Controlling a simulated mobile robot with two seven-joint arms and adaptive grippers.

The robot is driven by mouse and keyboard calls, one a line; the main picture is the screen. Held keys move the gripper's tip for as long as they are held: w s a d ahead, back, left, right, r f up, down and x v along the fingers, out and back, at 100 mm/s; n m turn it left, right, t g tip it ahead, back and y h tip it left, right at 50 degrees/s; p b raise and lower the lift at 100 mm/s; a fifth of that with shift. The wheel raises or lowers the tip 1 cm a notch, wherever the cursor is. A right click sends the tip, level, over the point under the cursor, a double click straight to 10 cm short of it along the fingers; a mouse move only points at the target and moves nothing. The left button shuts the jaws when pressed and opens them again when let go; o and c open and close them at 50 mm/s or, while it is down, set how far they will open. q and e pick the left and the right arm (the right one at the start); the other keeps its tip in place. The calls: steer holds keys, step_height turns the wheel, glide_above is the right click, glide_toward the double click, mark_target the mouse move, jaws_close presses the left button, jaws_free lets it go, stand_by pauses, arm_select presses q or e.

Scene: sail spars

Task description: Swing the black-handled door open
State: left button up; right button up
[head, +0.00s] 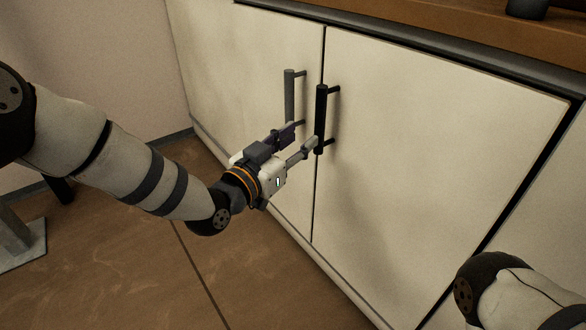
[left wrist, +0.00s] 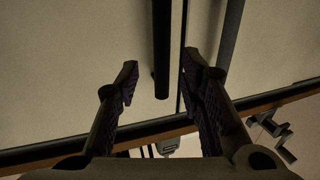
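The black handle (head: 321,118) is a vertical bar on the right-hand cream door (head: 430,150), near the seam with the left-hand door. That door looks shut. My left gripper (head: 301,136) is open at the lower part of the black handle, its fingers pointing at the doors. In the left wrist view, the black handle (left wrist: 161,45) appears between the two spread fingertips (left wrist: 158,70), with a gap on each side. I cannot tell how deep it sits between them. My right gripper is out of view; only part of that arm shows at bottom right.
A grey handle (head: 289,98) sits close by on the left-hand cream door (head: 240,70), which looks shut. A brown countertop (head: 470,32) runs above the doors, with a dark object (head: 526,8) on it. Brown floor (head: 165,265) lies clear in front.

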mark_target(317, 123)
arm_select(q)
steer(key=shift+w, duration=0.25)
steer(key=b+x, duration=0.4)
steer(key=x, duration=0.1)
steer(key=b+x, duration=0.3)
steer(key=shift+f, duration=0.4)
steer(key=shift+c, duration=0.2)
steer(key=shift+s+r, duration=0.1)
steer(key=shift+r, duration=0.2)
steer(key=c, duration=0.4)
steer(key=shift+r, duration=0.1)
jaws_close()
steer(key=shift+a+r+p, duration=0.1)
steer(key=shift+p, duration=0.25)
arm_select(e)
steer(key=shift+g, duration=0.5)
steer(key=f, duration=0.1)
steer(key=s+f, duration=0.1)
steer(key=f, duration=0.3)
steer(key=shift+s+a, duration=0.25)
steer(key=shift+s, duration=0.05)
